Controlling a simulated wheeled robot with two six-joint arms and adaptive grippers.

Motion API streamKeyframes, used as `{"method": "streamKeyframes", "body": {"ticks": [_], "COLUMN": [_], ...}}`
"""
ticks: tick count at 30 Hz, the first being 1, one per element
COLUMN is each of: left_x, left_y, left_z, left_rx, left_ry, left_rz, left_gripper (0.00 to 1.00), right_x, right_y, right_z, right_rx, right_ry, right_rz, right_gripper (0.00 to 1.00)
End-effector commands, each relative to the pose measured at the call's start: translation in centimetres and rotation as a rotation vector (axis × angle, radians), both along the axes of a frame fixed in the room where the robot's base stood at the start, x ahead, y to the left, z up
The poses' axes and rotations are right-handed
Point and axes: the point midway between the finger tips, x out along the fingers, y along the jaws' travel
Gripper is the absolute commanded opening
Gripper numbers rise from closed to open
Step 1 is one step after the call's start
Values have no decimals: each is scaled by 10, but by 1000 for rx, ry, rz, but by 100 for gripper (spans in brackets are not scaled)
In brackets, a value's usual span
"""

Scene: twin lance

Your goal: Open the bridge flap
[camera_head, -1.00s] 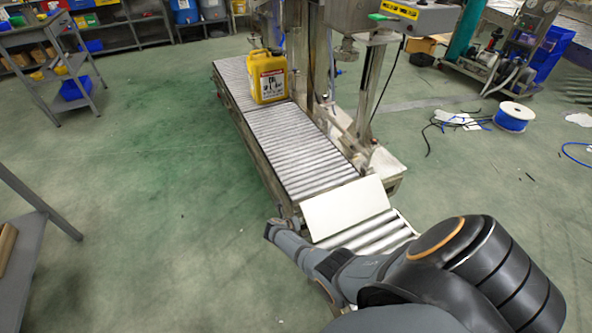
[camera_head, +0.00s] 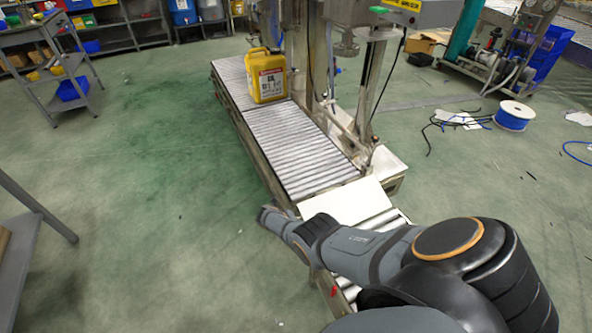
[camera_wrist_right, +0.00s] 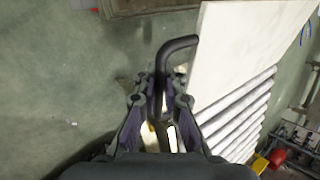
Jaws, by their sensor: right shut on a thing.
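The bridge flap, a pale cream plate (camera_head: 350,198), lies at the near end of the roller conveyor in the head view. My right forearm covers part of its near side. In the right wrist view the flap (camera_wrist_right: 235,55) stands beside a black bent handle (camera_wrist_right: 180,45). My right gripper (camera_wrist_right: 160,95) is shut on this handle, which runs down between the fingers. I cannot tell the flap's exact angle. My left gripper is not in view.
A yellow canister (camera_head: 267,76) stands on the conveyor rollers (camera_head: 295,145). More rollers (camera_wrist_right: 235,120) lie beyond the flap. A metal machine frame rises right of the conveyor. A grey cart (camera_head: 20,250) stands at left. The green floor between is clear.

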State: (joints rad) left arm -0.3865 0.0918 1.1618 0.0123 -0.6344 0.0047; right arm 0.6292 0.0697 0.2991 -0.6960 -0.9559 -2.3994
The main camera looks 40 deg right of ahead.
Motion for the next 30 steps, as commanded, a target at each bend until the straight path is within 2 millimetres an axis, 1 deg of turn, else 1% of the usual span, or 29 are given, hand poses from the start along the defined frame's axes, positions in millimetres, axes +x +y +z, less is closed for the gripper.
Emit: {"method": "streamKeyframes", "body": {"ticks": [1, 5, 6, 8, 30], "left_x": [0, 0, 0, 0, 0], "left_y": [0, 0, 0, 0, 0], "left_z": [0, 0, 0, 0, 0], "left_rx": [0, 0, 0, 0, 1], "left_ry": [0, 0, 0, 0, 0], "left_rz": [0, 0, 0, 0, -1], "left_gripper": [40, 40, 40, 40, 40], "right_x": [4, 4, 4, 3, 0], "right_y": [6, 6, 6, 5, -3], "right_z": [0, 0, 0, 0, 1], "right_rx": [9, 9, 9, 8, -5], "right_ry": [-8, -9, -9, -8, 1], "right_rz": [4, 5, 5, 4, -2], "right_gripper": [0, 0, 10, 18, 18]}}
